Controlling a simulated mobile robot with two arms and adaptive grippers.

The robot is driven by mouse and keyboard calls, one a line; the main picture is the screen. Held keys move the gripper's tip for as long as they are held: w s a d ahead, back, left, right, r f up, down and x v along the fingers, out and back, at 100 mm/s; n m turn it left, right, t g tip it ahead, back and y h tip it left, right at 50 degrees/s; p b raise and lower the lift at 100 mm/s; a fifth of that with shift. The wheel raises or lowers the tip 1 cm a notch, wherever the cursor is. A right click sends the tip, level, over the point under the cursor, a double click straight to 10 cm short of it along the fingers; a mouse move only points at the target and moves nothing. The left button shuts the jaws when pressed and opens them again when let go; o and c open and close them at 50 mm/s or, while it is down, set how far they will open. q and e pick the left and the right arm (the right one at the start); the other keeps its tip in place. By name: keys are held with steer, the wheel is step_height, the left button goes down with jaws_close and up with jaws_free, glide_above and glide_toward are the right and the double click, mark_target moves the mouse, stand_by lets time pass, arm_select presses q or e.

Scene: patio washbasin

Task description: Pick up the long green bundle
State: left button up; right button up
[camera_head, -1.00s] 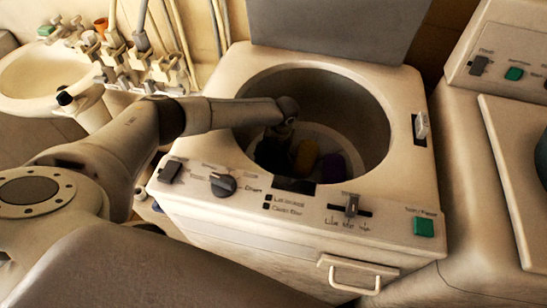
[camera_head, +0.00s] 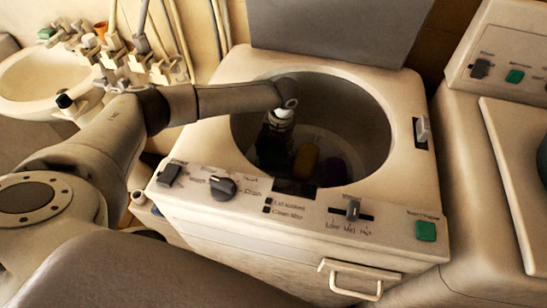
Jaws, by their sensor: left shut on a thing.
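My left gripper (camera_head: 270,158) reaches down into the open round drum (camera_head: 345,110) of the top-loading washer, pointing downward on its left side. Its fingers are shut on a dark thing in deep shadow, which looks to be the long green bundle; its colour and outline are hard to tell. A yellow bundle (camera_head: 306,158) lies just right of the gripper in the drum. A purple bundle (camera_head: 333,168) lies right of the yellow one. The drum's front rim hides part of the drum floor. My right gripper is not in view.
The washer's rim surrounds my left arm, with the raised lid (camera_head: 335,30) behind. The control panel (camera_head: 300,205) with knob, slider and green button is in front. A washbasin (camera_head: 38,80) with taps and hoses stands at the left. Another appliance (camera_head: 480,170) stands close at the right.

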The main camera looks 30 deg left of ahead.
arm_select(q)
step_height(320, 180, up, 3)
steer(key=shift+f, duration=0.2)
steer(key=shift+r, duration=0.6)
step_height(320, 180, up, 18)
steer(key=p, duration=1.8)
steer(key=shift+f, duration=0.15)
